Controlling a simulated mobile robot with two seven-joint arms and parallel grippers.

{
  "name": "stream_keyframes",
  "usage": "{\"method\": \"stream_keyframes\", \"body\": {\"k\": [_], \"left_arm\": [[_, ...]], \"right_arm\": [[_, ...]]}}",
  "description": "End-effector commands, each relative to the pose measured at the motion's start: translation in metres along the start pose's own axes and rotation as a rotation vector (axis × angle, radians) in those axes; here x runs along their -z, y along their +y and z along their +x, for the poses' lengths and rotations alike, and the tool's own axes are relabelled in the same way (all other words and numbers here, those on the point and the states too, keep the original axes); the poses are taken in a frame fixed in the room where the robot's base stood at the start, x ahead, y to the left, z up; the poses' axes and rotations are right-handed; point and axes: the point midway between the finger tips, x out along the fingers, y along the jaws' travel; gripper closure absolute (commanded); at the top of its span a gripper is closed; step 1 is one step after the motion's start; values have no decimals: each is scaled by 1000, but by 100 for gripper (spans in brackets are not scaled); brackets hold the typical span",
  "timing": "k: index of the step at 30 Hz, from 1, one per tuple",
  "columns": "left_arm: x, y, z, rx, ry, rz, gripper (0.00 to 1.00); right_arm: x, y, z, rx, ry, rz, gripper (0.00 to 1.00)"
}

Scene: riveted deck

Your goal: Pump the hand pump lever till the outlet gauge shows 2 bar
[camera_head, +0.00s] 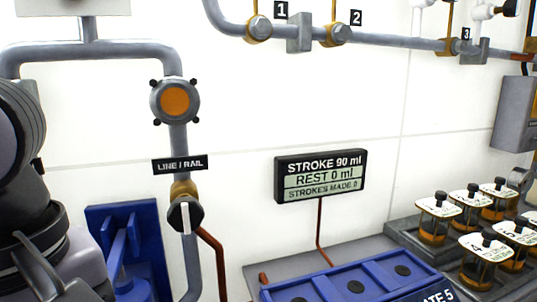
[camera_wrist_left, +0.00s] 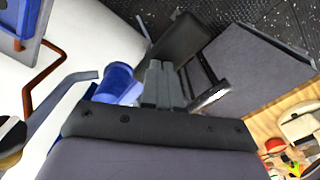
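The blue hand pump (camera_head: 125,250) is mounted at the lower left of the head view, partly hidden by my left arm. I cannot make out its lever there. A blue cylindrical part (camera_wrist_left: 118,82) shows in the left wrist view, beside my left gripper (camera_wrist_left: 160,68). The gripper's two grey fingers are close together with no clear gap. A dark block lies beyond their tips; I cannot tell whether they touch it. A display (camera_head: 320,176) reads stroke 90 ml, rest 0 ml, strokes made apparently 0. No readable outlet gauge shows. My right gripper is out of view.
A grey pipe carries a round orange-faced fitting (camera_head: 174,101), a LINE/RAIL label (camera_head: 180,164) and a black-knobbed valve (camera_head: 185,214). A blue tray (camera_head: 350,283) and several lidded jars (camera_head: 437,218) stand right. Numbered valves line the pipe above.

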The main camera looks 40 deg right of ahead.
Motion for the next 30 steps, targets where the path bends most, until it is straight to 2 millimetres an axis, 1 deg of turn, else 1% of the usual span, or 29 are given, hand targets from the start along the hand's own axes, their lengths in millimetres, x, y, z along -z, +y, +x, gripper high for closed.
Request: {"method": "stream_keyframes", "body": {"k": [1,7,17,18,23,30], "left_arm": [[1,0,10,1,1,-4,100],[2,0,28,2,1,-5,100],[1,-1,58,5,-1,-3,100],[1,-1,53,4,0,-3,100],[0,-1,44,5,-1,-1,100],[0,0,14,4,0,-1,100]], "right_arm": [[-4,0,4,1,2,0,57],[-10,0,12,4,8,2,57],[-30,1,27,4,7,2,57],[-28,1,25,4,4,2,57],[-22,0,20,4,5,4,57],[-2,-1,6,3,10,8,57]]}}
